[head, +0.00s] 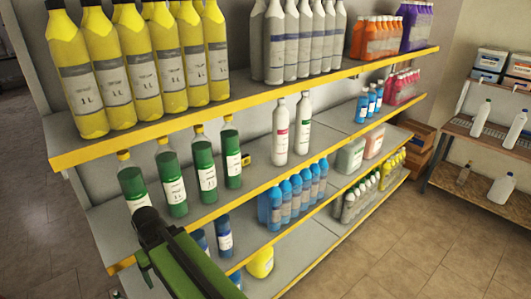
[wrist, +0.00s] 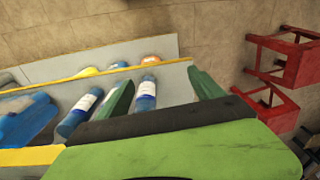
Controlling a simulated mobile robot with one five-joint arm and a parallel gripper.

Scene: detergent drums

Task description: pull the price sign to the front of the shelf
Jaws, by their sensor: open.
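My gripper (head: 145,240) is at the lower left, in front of the shelf unit and well left of and below the sign. In the wrist view my gripper (wrist: 160,82) has its two green fingers apart, with a blue bottle (wrist: 147,93) visible beyond the gap. I cannot make out the sign in the wrist view.
Several green bottles stand left of the sign, and two white bottles (head: 292,130) stand to its right. Blue bottles (head: 292,193) line the shelf below. Yellow bottles (head: 130,65) fill the shelf above. Red stools (wrist: 285,60) show at the wrist view's right. Open floor (head: 390,245) lies right.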

